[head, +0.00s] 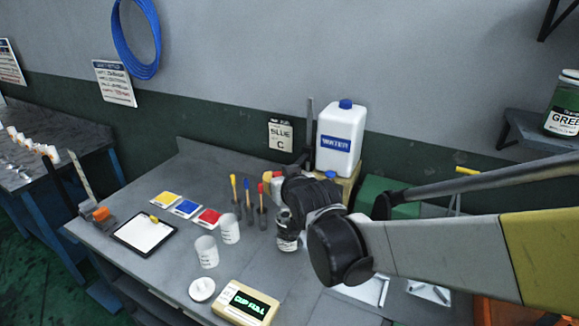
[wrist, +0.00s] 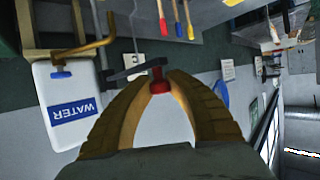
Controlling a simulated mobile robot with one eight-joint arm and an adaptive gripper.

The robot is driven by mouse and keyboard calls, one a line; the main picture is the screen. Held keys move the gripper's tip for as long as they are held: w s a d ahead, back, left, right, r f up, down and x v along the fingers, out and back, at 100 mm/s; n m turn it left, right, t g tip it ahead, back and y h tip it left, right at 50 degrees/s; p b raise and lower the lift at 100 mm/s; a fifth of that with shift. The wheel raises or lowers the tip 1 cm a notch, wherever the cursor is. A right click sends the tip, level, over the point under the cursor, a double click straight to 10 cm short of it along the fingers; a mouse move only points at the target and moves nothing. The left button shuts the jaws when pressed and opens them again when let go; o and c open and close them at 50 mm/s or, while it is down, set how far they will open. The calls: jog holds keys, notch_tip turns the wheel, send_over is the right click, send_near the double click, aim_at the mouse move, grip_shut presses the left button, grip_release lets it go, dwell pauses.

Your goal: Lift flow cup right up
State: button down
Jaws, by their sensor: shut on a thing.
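My gripper (wrist: 160,82) is shut on a small red piece (wrist: 158,80), gripped between its curved yellow-brown fingertips. A dark bar (wrist: 128,72) meets the red piece from the side and leads to a thin dark post. In the head view my gripper (head: 274,178) is above the bench, beside the water jug, and mostly hidden behind my dark wrist. I cannot make out a separate cup body, so whether the red piece belongs to the flow cup is unclear.
The white water jug (head: 339,140) stands close by on a wooden block. A labelled jar (head: 287,235) sits below my wrist. Several colored-handle tools (head: 249,196) stand left of it. White cups (head: 206,252) and a lit display box (head: 246,303) are nearer the front.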

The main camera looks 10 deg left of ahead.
notch_tip(320, 180, up, 14)
jog(key=p, duration=0.8)
jog(key=shift+w+p, duration=0.2)
jog(key=shift+p, duration=0.1)
jog(key=shift+a, duration=0.1)
jog(key=c, duration=1.2)
grip_release()
jog(key=shift+s+r, duration=0.1)
jog(key=shift+c, duration=0.2)
jog(key=v, duration=1.2)
jog(key=shift+s+d+f, duration=0.1)
jog(key=shift+d+f, duration=0.1)
jog(key=shift+f, duration=0.05)
